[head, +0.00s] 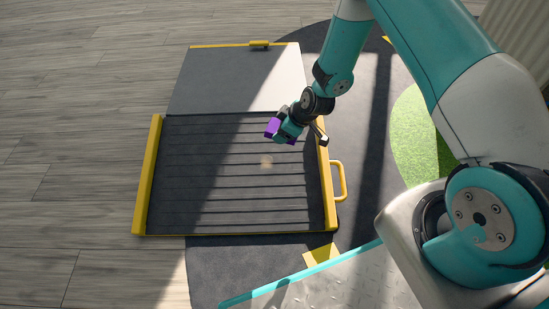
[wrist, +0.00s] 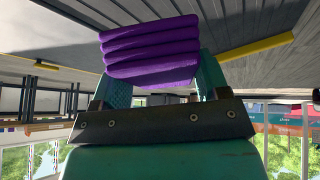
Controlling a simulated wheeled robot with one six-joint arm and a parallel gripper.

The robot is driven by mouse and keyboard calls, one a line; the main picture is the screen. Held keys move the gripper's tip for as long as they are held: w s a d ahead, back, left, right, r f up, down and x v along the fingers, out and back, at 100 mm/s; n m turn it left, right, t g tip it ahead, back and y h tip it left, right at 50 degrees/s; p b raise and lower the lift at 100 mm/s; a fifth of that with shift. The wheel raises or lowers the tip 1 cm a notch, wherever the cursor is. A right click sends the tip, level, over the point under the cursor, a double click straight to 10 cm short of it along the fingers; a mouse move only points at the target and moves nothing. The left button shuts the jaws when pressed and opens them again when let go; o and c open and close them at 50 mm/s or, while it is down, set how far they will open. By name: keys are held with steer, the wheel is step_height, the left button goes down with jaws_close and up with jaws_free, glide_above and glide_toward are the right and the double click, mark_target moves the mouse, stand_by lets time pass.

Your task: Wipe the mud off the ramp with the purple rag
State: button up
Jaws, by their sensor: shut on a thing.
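The purple rag (head: 273,128) is folded into a thick pad and held in my gripper (head: 288,133). In the wrist view the rag (wrist: 150,50) fills the space between the fingers of my gripper (wrist: 155,80), which are shut on it. The ramp (head: 225,190) lies on the floor, with a ribbed dark lower part, a smooth upper panel and yellow side rails. A small pale brown mud spot (head: 266,162) shows on the ribbed part, right of its middle. The gripper is above the ramp's upper right area, beyond the spot in the head view. The rag's height above the ramp is unclear.
A yellow handle (head: 339,181) sticks out from the ramp's right rail (head: 327,190). A small yellow piece (head: 259,43) sits at the far edge. A green patch (head: 415,140) lies to the right. The wooden floor (head: 80,110) at left is clear.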

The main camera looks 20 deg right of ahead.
mark_target(258, 162)
steer(key=a+f+n+b, duration=0.1)
steer(key=f+b, duration=0.2)
steer(key=f, duration=0.1)
steer(key=w+f+n+y+b, duration=0.1)
steer(key=f+n+b, duration=0.1)
steer(key=f, duration=0.3)
steer(key=a+f+n+g+b, duration=0.1)
steer(key=f+n+b, duration=0.1)
steer(key=f, duration=0.3)
steer(key=shift+w+a+f+y+b, duration=0.25)
steer(key=shift+a+y+b, duration=0.1)
steer(key=shift+b, duration=0.45)
steer(key=shift+w+f+b, duration=0.2)
steer(key=shift+f+b, duration=0.55)
steer(key=shift+f, duration=0.2)
steer(key=shift+w+a+r, duration=0.1)
steer(key=shift+w+a, duration=0.2)
steer(key=shift+a, duration=0.65)
steer(key=shift+w+a+r, duration=0.1)
steer(key=shift+w+a, duration=0.2)
steer(key=shift+a, duration=0.6)
steer(key=shift+f, duration=0.15)
